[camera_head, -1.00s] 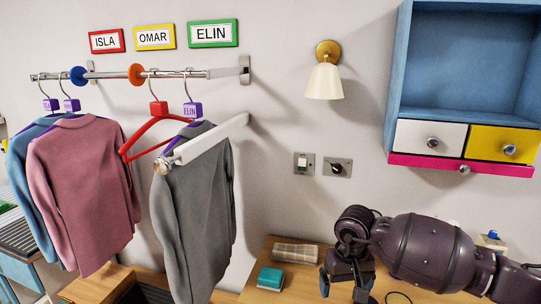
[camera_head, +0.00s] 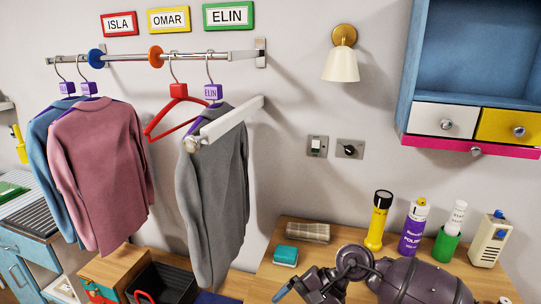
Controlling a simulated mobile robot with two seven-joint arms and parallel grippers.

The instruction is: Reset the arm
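My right arm comes in from the lower right, low over the wooden bench. Its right gripper (camera_head: 305,289) is at the bottom edge, left of the arm's dark links, partly cut off. I cannot tell whether its fingers are open or shut. No object shows in it. My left gripper is not in view.
A rail (camera_head: 180,57) holds a blue garment, a pink garment (camera_head: 100,170), an empty red hanger (camera_head: 178,91) and a grey garment (camera_head: 215,190).

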